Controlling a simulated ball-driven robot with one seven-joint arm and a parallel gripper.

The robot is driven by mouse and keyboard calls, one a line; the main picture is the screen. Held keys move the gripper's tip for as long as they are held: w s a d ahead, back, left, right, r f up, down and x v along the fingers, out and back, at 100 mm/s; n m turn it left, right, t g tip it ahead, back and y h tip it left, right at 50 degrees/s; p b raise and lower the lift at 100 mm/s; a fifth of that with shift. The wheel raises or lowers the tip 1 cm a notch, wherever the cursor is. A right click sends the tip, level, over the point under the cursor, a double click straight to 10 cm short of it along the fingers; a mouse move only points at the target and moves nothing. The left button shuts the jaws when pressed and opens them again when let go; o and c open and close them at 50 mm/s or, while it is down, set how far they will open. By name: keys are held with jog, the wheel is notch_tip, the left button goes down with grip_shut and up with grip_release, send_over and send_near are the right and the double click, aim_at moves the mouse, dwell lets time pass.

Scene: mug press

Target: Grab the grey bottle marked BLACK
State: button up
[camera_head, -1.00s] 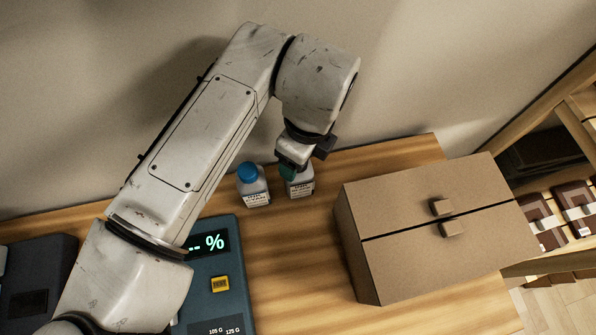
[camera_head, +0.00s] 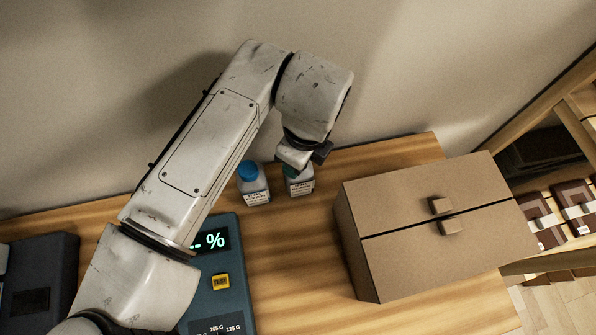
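Two small labelled bottles stand side by side on the wooden table by the wall. The left one is a grey bottle with a blue cap (camera_head: 254,190). The right one is a grey bottle with a dark green cap (camera_head: 300,186), its top mostly hidden under my gripper. The label print is too small to read, so I cannot tell which is marked BLACK. My gripper (camera_head: 300,166) is right above the green-capped bottle, at its cap. Its fingertips are hidden behind the wrist, so I cannot tell whether it is open or shut.
A closed cardboard box (camera_head: 435,235) with two knobs stands to the right of the bottles. A dark teal device (camera_head: 228,262) with a percent display and yellow button lies in front. A dark case (camera_head: 40,275) is at far left. Bare table lies between device and box.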

grip_shut()
jog(key=shift+r, duration=0.1)
dwell(0.3)
